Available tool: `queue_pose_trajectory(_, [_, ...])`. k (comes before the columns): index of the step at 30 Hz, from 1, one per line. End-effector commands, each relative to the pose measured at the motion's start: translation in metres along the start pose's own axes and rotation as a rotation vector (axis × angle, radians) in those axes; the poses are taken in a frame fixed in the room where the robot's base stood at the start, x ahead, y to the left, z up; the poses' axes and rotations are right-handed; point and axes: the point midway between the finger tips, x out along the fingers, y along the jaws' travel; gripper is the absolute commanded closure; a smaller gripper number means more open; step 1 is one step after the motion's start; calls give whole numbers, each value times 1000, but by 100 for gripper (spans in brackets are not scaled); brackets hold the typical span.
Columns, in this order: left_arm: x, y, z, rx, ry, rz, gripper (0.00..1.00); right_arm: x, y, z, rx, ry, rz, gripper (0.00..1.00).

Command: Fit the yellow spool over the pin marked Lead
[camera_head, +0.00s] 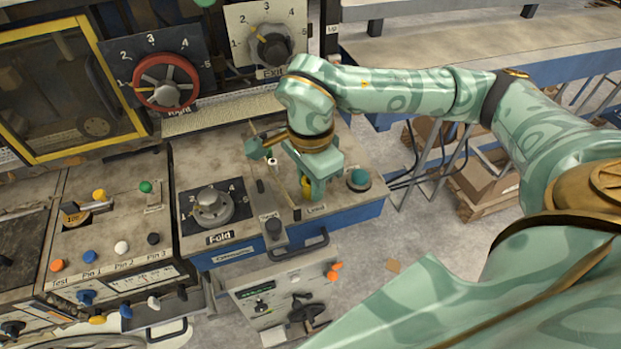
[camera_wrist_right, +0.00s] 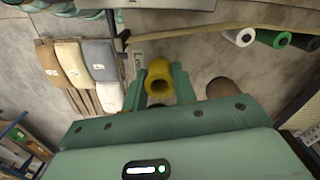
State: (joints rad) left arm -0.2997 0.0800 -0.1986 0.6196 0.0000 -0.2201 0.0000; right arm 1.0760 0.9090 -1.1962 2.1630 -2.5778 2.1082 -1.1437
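The yellow spool (camera_head: 306,184) is between the fingers of my right gripper (camera_head: 313,188), low over the right part of the worn console top, just behind the Lead label (camera_head: 316,209). The pin marked Lead is not visible; the gripper and spool cover that spot. I cannot tell whether the spool is around the pin or above it. My left gripper is not in view.
A teal-topped button (camera_head: 358,179) stands right of the gripper. The wrist view shows a brown cylinder (camera_wrist_right: 222,87) to the right.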

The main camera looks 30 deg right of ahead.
Motion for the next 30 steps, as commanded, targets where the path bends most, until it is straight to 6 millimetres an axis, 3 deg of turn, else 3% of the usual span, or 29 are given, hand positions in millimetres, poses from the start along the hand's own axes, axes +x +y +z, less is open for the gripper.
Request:
queue_pose_trajectory(1, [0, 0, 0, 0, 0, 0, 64, 0, 0, 0, 0, 0, 0, 62])
queue_pose_trajectory(3, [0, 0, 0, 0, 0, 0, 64, 0, 0, 0, 0, 0, 0, 47])
queue_pose_trajectory(14, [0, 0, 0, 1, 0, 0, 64, -7, 0, 0, 1, 0, -1, 47])
queue_pose_trajectory(17, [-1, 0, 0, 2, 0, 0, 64, -23, -1, 0, 0, 0, -6, 47])
queue_pose_trajectory(30, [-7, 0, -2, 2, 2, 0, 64, -136, -1, 0, 1, 0, -6, 47])
